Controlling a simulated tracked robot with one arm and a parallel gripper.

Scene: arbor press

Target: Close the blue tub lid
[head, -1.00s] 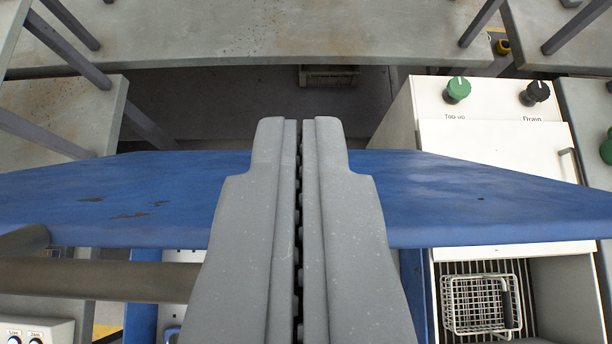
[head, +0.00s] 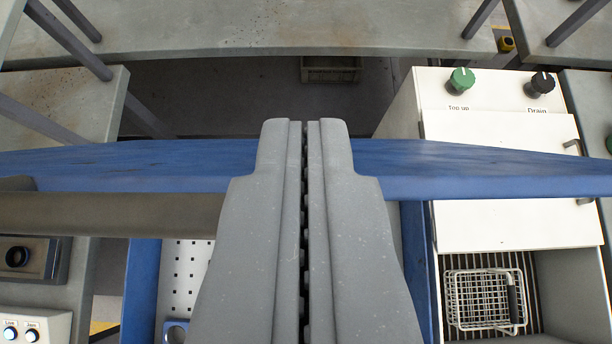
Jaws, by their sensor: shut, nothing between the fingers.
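The blue tub lid (head: 440,165) spans the picture as a wide panel seen nearly edge-on, raised above the blue tub. The tub's left wall (head: 141,290) and right wall (head: 415,265) show below it, so the lid stands open. A white perforated surface (head: 186,275) shows inside the tub at left. My gripper (head: 304,124) is shut and empty. Its fingers cross in front of the middle of the lid and hide that part. I cannot tell whether they touch it.
A brownish bar (head: 110,214) runs below the lid at left. At right stands a white unit (head: 490,220) with green and black knobs and a wire basket (head: 484,299). A control box (head: 35,325) sits at lower left. Grey benches (head: 250,35) lie beyond.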

